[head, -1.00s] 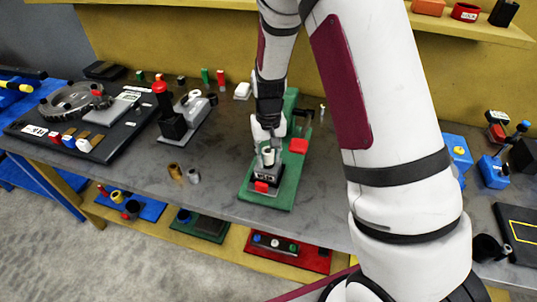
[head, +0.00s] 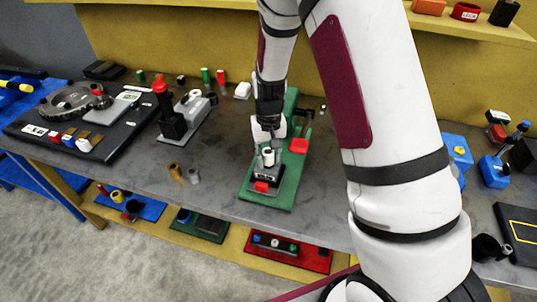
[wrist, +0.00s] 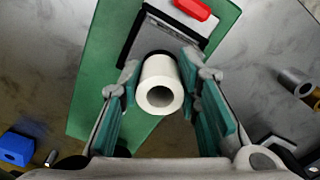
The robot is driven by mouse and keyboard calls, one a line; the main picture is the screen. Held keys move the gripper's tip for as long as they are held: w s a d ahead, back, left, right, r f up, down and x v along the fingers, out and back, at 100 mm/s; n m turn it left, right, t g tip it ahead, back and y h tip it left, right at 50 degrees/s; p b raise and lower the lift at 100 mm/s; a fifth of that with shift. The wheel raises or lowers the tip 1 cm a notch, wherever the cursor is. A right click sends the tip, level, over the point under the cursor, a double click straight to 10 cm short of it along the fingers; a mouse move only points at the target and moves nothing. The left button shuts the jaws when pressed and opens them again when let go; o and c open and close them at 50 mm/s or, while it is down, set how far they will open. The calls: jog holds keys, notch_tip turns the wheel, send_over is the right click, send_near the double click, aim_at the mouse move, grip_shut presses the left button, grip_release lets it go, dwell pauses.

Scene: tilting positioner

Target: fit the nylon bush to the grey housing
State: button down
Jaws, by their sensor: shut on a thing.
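The nylon bush (wrist: 159,88) is a short white cylinder with a round bore, between the fingertips of my gripper (wrist: 160,70) in the wrist view. My gripper is shut on it. In the head view the bush (head: 268,157) stands upright at the top of the grey housing (head: 268,171), a small block with a dark front on the green board. My gripper (head: 268,147) points down over it there. The wrist view shows a grey top with a dark edge (wrist: 150,40) behind the bush. I cannot tell whether the bush is above the housing or partly in it.
The green board (head: 286,192) carries a red block (head: 261,187) in front of the housing and a red pad (head: 299,146) behind. Brown and grey bushes (head: 176,172) stand to the left on the bench. A black fixture with a red knob (head: 160,88) is farther left.

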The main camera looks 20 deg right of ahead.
jog(key=shift+f, duration=0.6)
jog(key=c, duration=1.1)
grip_release()
notch_tip(320, 180, up, 12)
jog(key=shift+r, duration=0.1)
notch_tip(320, 180, up, 8)
jog(key=t, duration=0.1)
send_over(269, 153)
jog(key=s, duration=0.4)
jog(key=s+r+t, duration=0.2)
jog(key=s+r, duration=0.4)
jog(key=r, duration=0.1)
jog(key=s+r+n+t, duration=0.1)
jog(key=s+r, duration=0.4)
jog(key=s, duration=0.8)
jog(key=shift+s+t, duration=0.35)
jog(key=shift+t, duration=0.45)
